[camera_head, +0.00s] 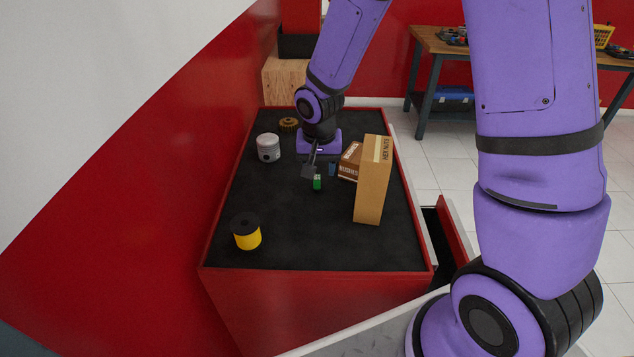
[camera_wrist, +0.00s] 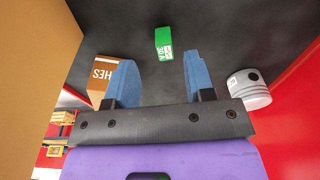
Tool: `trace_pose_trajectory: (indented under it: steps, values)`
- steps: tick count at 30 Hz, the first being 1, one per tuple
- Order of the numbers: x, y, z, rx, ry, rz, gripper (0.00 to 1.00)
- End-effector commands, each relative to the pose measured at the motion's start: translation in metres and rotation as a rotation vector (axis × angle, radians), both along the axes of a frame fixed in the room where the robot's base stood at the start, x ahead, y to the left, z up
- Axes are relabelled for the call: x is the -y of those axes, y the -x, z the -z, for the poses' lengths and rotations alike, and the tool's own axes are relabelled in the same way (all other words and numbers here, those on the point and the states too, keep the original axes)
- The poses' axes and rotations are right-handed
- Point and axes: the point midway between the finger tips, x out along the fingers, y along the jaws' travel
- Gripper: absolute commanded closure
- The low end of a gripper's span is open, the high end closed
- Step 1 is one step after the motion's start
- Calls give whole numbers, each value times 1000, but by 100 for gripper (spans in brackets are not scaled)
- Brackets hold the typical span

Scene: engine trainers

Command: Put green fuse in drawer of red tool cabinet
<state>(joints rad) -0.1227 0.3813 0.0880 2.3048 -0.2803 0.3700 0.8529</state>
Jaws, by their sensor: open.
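The small green fuse (camera_head: 317,183) sits on the black top of the red tool cabinet (camera_head: 310,300). In the wrist view the fuse (camera_wrist: 163,43) shows a white label and lies beyond my fingertips, roughly centred between them. My gripper (camera_head: 320,170) is open above the cabinet top, close to the fuse and apart from it; both blue fingers show in the wrist view (camera_wrist: 161,75) with nothing between them. A drawer (camera_head: 457,232) stands pulled out at the cabinet's right side. Its dark inside is partly hidden by my arm.
A tall cardboard box (camera_head: 372,182) and a smaller brown box (camera_head: 350,162) stand just right of my gripper. A silver piston (camera_head: 268,148), a bronze gear (camera_head: 289,125) and a yellow-black spool (camera_head: 246,233) are to the left. The front middle of the top is clear.

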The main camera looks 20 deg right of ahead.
Motion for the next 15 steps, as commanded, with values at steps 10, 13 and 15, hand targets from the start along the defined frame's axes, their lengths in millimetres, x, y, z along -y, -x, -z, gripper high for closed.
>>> trace_pose_trajectory:
  steps: [10, 13, 15]
  values:
    - [-2, -8, 32, -2, 0, -1, 51]
    - [-2, -9, 43, -3, 1, -1, 51]
    - [-1, -10, 48, -1, 1, -1, 51]
